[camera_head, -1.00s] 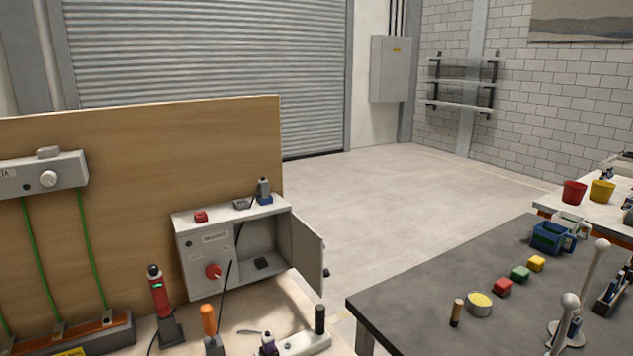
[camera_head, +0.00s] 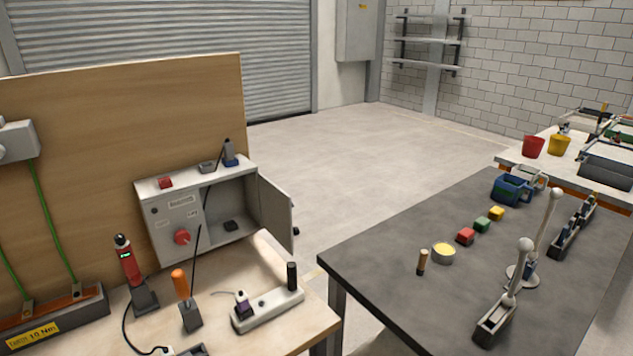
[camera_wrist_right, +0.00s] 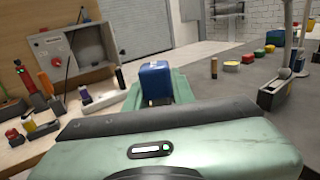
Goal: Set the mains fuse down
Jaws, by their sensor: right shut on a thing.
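In the right wrist view a blue block, which I take to be the mains fuse (camera_wrist_right: 156,80), sits between the pale green fingers of my right gripper (camera_wrist_right: 158,88). The gripper is shut on it and holds it in front of the camera, with the benches behind. Its underside is hidden by the gripper. Neither gripper shows in the head view. The grey switch box (camera_head: 171,218) with a red knob stands on the wooden bench, its door open and a dark part (camera_head: 231,226) inside.
The wooden bench carries a red tester (camera_head: 128,262), an orange-handled tool (camera_head: 181,285) and a white strip (camera_head: 268,308). The grey table (camera_head: 385,240) holds a wooden peg (camera_head: 421,262), a yellow-topped tin (camera_head: 443,253) and coloured blocks. Its front left is bare. A gap separates bench and table.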

